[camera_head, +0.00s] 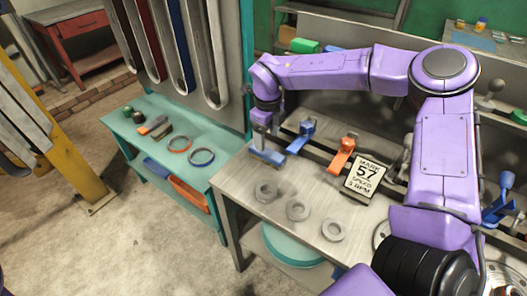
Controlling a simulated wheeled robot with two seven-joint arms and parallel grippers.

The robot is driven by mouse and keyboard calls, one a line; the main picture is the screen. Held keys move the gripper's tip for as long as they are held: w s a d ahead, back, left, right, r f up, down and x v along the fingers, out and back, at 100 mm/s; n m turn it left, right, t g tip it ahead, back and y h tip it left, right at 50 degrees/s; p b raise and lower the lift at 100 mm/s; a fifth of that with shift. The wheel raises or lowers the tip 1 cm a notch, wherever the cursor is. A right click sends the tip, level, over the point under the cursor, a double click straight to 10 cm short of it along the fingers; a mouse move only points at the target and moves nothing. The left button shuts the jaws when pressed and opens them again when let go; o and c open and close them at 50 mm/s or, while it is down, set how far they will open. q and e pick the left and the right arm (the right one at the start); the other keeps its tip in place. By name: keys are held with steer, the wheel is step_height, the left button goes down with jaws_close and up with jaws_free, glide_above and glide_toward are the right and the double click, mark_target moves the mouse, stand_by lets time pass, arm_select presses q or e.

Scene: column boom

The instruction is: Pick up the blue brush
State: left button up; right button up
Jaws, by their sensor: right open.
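What looks like the blue brush (269,157) lies near the back left corner of the grey workbench (330,207). My right gripper (264,147) points down directly over it, with its fingers at or very close to its top. The jaws are open, though the small view hides how the fingers sit around the brush and whether they touch it. The gripper covers part of the brush. My left gripper is out of view.
A blue clamp (301,137) and an orange clamp (342,155) stand on a rail right of the brush. A sign (366,176) and grey rings (298,209) sit nearby. A teal bench (140,147) stands left, across a narrow gap.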

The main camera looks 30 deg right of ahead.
mark_target(267, 151)
steer(key=shift+s+f, duration=0.2)
steer(key=shift+f, duration=0.25)
steer(key=f, duration=0.1)
steer(key=f+p, duration=0.1)
steer(key=f, duration=0.3)
steer(key=shift+a+f, duration=0.2)
steer(key=shift+a, duration=0.05)
steer(key=shift+f, duration=0.15)
steer(key=c, duration=1.1)
